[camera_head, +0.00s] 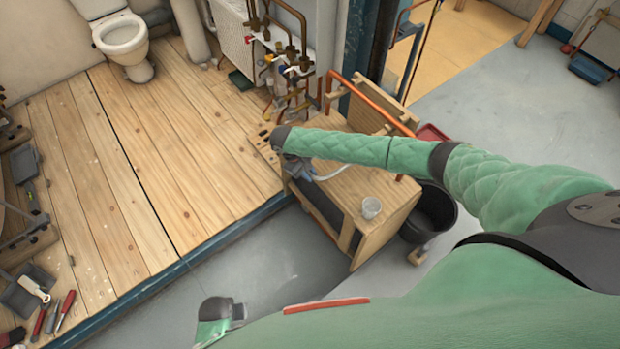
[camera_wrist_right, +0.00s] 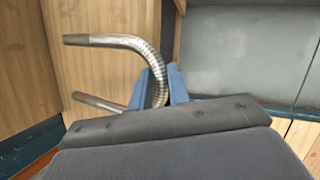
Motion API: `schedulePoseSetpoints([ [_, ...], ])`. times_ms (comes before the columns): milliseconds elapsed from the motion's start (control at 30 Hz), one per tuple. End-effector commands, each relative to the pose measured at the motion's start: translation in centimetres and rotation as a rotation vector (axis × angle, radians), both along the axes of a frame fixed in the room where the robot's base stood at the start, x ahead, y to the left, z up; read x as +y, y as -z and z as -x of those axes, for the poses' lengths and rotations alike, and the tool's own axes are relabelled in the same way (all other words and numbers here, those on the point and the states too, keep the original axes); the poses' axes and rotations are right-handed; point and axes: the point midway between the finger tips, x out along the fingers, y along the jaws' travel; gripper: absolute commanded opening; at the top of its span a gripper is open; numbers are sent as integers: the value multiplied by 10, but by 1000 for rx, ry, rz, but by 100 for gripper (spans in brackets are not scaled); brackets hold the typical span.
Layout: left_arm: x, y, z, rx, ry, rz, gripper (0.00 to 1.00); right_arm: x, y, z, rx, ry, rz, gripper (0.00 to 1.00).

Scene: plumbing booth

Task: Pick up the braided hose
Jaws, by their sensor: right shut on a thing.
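The braided hose (camera_wrist_right: 152,62) is a silver, U-shaped hose with plain metal ends. In the right wrist view it passes between the blue fingers of my right gripper (camera_wrist_right: 163,84), which is shut on it. Both hose ends point left over a wooden surface. In the head view my right gripper (camera_head: 300,172) is over the left end of the small wooden bench, and a pale stretch of the hose (camera_head: 332,174) shows beside it. Whether the hose still touches the bench is unclear. My left gripper cannot be made out.
The wooden bench (camera_head: 385,213) holds a small clear cup (camera_head: 371,207). A black bucket (camera_head: 430,212) stands to its right. Pipes and valves (camera_head: 285,65) rise behind it. Hand tools (camera_head: 52,318) lie at the lower left. The plank floor (camera_head: 150,170) is mostly clear.

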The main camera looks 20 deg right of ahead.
Motion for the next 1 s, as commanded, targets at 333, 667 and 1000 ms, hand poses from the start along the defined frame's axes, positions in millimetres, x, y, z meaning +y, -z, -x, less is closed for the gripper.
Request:
schedulePoseSetpoints([
  [333, -7, -50, -10, -6, 0, 10, 44, 10, -40, 68, 0, -2, -2, 0],
  [667, -9, -84, -13, -7, 0, 16, 44, 17, -67, 109, 0, 0, 0, 0],
  [1000, -9, -90, -13, -7, -1, 17, 44, 18, -72, 115, -1, 1, 0, 0],
])
